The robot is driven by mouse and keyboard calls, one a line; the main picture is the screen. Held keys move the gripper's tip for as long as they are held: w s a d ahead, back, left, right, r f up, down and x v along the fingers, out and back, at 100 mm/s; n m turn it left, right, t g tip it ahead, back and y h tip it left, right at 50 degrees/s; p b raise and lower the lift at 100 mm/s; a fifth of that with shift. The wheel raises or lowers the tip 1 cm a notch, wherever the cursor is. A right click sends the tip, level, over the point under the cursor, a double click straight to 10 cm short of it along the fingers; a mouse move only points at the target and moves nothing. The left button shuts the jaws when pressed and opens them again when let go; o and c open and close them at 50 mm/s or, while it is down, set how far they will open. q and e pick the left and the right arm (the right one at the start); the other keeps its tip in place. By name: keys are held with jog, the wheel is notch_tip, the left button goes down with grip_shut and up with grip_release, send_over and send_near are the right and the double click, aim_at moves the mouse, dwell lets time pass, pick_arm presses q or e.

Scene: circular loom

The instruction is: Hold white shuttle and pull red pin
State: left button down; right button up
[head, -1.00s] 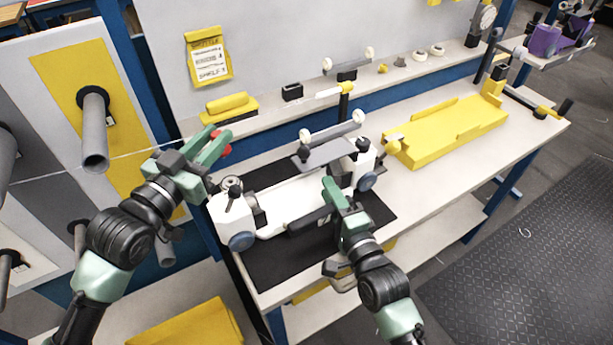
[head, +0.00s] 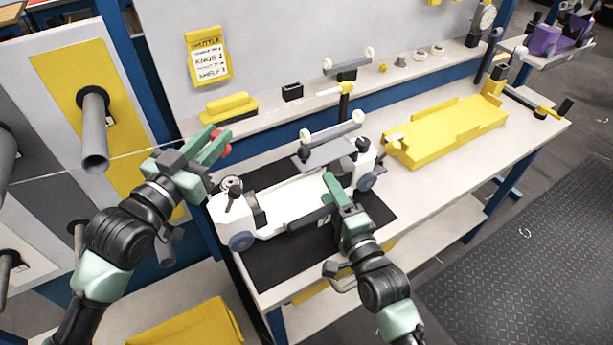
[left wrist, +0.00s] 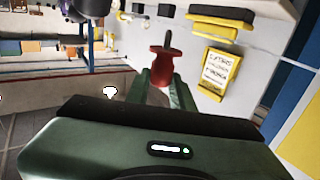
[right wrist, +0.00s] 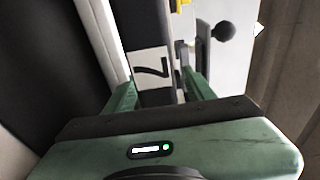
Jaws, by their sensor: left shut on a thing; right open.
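The white shuttle (head: 290,203) lies on the black mat (head: 262,262) at the near left part of the bench. My left gripper (head: 217,143) is shut on the red pin (head: 227,150), up in the air beyond the shuttle's left end. The red pin also shows between the fingertips in the left wrist view (left wrist: 162,66). My right gripper (head: 336,198) is open at the near side of the shuttle. Whether the fingers touch the bar cannot be told.
A grey plate with a white-ended roller (head: 325,150) stands just behind the shuttle. A yellow fixture (head: 450,130) lies on the bench to the right. A yellow block (head: 230,106) and small parts line the back ledge. Grey pegs (head: 94,130) stick out from the left panel.

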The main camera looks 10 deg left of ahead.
jog(key=v, duration=1.2)
jog(key=shift+f, duration=0.1)
